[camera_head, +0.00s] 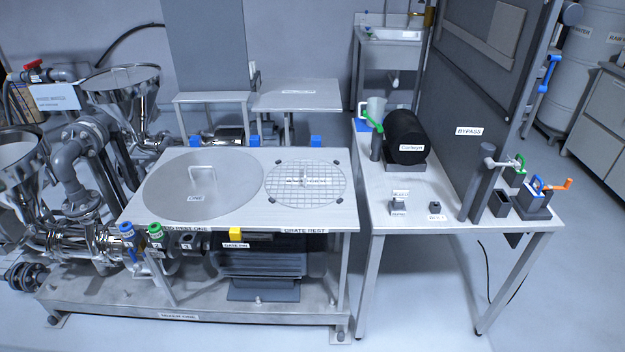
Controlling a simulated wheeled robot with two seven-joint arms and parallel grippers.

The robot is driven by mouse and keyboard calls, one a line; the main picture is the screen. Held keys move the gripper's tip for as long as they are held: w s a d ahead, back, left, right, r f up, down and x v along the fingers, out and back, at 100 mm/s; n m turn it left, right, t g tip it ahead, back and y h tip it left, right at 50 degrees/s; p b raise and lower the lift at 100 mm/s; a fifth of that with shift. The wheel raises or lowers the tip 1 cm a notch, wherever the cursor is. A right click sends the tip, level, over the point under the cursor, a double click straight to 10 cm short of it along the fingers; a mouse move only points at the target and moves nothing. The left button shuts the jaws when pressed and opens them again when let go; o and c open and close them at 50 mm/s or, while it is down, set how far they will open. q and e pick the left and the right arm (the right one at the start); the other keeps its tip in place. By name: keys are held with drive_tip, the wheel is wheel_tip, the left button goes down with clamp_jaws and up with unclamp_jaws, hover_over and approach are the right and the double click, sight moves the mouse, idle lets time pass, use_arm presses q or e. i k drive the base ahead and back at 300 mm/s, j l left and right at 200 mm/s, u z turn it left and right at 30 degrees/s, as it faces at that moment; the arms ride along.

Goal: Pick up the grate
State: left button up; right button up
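The grate (325,194) is a round wire mesh disc. It lies flat at the right part of the grey metal table top (252,223), with small dark blocks around its rim. A small upright part, perhaps a handle, shows at its middle, and a label there is partly covered by the bars. A round grey lid (160,192) with a raised handle lies on the same top, left of the grate and close to it. Neither of my grippers is in view.
The right bench (490,211) holds a black cylinder (405,137), a white jug (374,107), small dark blocks and posts with coloured handles. A tall grey panel (471,91) rises there. Steel hoppers (122,82) and pipes crowd the left. Space above the grate is clear.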

sight(306, 165)
drive_tip(key=i+j+z, duration=0.2)
drive_tip(key=z, duration=0.15)
drive_tip(key=i+j+z, duration=0.55)
drive_tip(key=z, duration=0.15)
